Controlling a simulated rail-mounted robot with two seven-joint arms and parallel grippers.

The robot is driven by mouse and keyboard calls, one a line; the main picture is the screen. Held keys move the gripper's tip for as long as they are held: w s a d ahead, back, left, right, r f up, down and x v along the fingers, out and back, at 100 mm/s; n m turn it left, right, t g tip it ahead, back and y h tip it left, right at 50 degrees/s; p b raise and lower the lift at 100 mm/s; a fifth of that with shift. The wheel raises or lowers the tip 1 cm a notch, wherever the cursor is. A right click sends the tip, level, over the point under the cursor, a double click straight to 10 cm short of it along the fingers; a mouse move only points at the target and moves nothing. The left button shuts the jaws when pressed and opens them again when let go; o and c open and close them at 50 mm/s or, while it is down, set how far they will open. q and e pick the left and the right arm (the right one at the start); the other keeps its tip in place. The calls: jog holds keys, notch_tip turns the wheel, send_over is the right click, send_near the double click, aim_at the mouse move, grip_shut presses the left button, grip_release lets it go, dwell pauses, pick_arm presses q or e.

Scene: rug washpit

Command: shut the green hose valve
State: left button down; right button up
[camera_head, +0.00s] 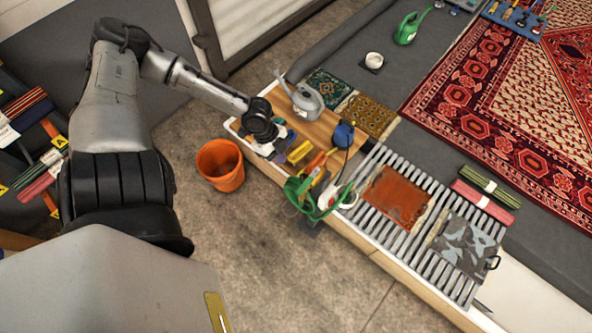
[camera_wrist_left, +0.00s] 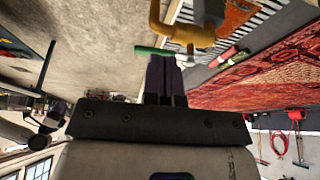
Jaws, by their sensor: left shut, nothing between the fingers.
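My left gripper (camera_head: 277,143) reaches in from the left over the wooden board, and its fingers are close together and empty. In the left wrist view its dark fingers (camera_wrist_left: 165,72) point at a green bar-like handle (camera_wrist_left: 152,51), which lies just beyond the fingertips beside a yellow-orange pipe fitting (camera_wrist_left: 184,31). Whether the fingers touch the handle I cannot tell. In the head view a green hose loop (camera_head: 311,208) hangs at the board's front edge, next to yellow and orange parts (camera_head: 313,167). The valve's handle is not clear there. My right gripper is not in view.
A grey watering can (camera_head: 307,101) and a blue round object (camera_head: 343,134) stand on the wooden board (camera_head: 290,114). An orange bucket (camera_head: 220,164) stands on the floor in front. A slatted grate (camera_head: 370,225) lies to the right, with a red patterned rug (camera_head: 480,100) behind.

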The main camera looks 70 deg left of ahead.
aim_at(308, 181)
pick_arm(q)
jog(key=w+d+f+b, duration=0.3)
jog(key=d+f, duration=0.2)
jog(key=f, duration=0.1)
jog(key=shift+d, duration=0.4)
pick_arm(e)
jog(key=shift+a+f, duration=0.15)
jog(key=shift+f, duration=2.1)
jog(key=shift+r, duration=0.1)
